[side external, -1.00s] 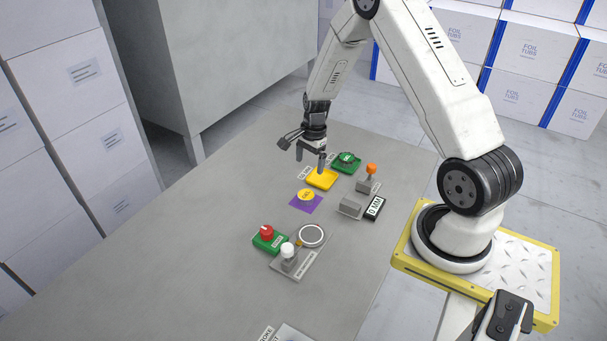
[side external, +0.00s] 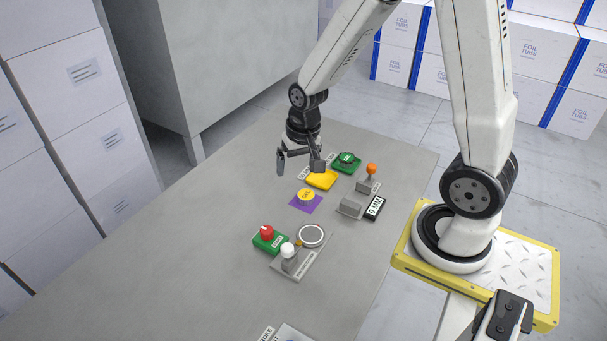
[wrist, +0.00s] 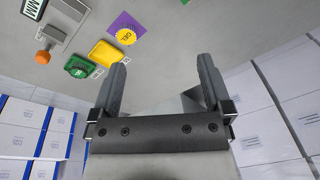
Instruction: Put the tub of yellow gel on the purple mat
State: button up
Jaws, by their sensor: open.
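The tub of yellow gel (side external: 306,195) sits on the purple mat (side external: 297,206), and mat corners show around it. In the wrist view the yellow tub (wrist: 126,36) also lies on the purple mat (wrist: 122,20). My gripper (side external: 299,171) is open and empty, above the table behind the tub and apart from it. In the wrist view my gripper's two fingers (wrist: 160,72) are spread wide with nothing between them.
A yellow tray (side external: 321,180) and a green tray with a green tub (side external: 346,161) lie behind the mat. An orange-knobbed lever (side external: 370,174), a red button on a green base (side external: 268,236) and a press plate (side external: 303,262) stand nearby. The table's left side is clear.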

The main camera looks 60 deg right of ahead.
jog(key=s+a+r+n+t, duration=0.1)
jog(key=s+a+r+n, duration=0.1)
jog(key=s+a+n, duration=0.3)
jog(key=shift+s+r+n, duration=0.3)
jog(key=shift+s+n, duration=0.1)
jog(key=shift+n, duration=0.4)
jog(key=shift+a, duration=0.1)
dwell(0.4)
